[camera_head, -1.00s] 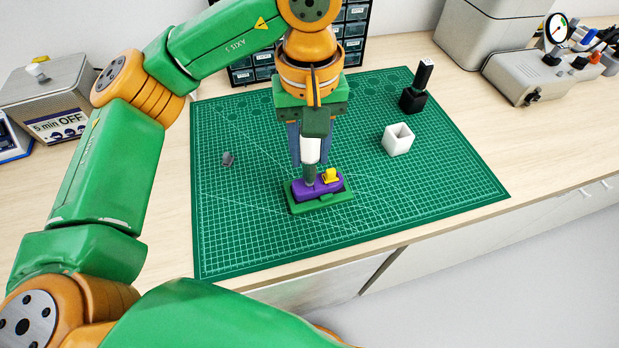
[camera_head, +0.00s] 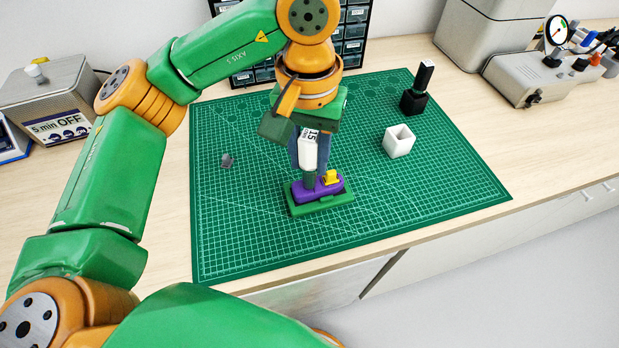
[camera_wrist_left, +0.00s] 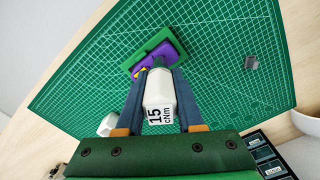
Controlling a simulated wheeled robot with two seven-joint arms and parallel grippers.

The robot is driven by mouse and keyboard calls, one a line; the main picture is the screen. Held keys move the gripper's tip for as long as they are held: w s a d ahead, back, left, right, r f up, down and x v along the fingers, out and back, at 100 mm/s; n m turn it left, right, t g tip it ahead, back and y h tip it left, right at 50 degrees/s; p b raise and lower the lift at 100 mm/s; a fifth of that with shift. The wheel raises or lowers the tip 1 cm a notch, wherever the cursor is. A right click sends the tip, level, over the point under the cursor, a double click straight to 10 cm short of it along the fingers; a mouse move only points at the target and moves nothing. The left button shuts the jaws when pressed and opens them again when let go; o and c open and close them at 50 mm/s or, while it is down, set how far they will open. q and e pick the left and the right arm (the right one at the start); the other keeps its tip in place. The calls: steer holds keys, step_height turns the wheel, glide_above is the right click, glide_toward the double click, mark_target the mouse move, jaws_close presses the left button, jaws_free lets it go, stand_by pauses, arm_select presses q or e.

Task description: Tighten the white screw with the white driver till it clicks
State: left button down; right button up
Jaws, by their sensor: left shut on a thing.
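My left gripper (camera_head: 308,153) is shut on the white driver (camera_head: 308,150), which stands upright over the purple earpiece (camera_head: 325,187). In the left wrist view the white driver (camera_wrist_left: 158,98) sits between the two fingers, with its "15 cNm" label facing the camera. The driver's grey lower end reaches down to the left part of the purple piece. The purple piece lies in a green holder (camera_head: 322,205) and carries a yellow part (camera_head: 331,176) on its right. The white screw is not visible; the driver tip's contact is hidden. My right gripper is not in view.
A green cutting mat (camera_head: 250,235) covers the bench middle. An empty white square holder (camera_head: 398,143) and a black holder with a black-handled driver (camera_head: 414,100) stand to the right. A small grey piece (camera_head: 227,160) lies left. The mat's front is clear.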

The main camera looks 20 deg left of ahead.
arm_select(q)
steer(key=m, duration=0.4)
steer(key=shift+m, duration=0.4)
steer(key=m, duration=0.5)
steer(key=shift+p, duration=0.3)
steer(key=shift+r, duration=0.1)
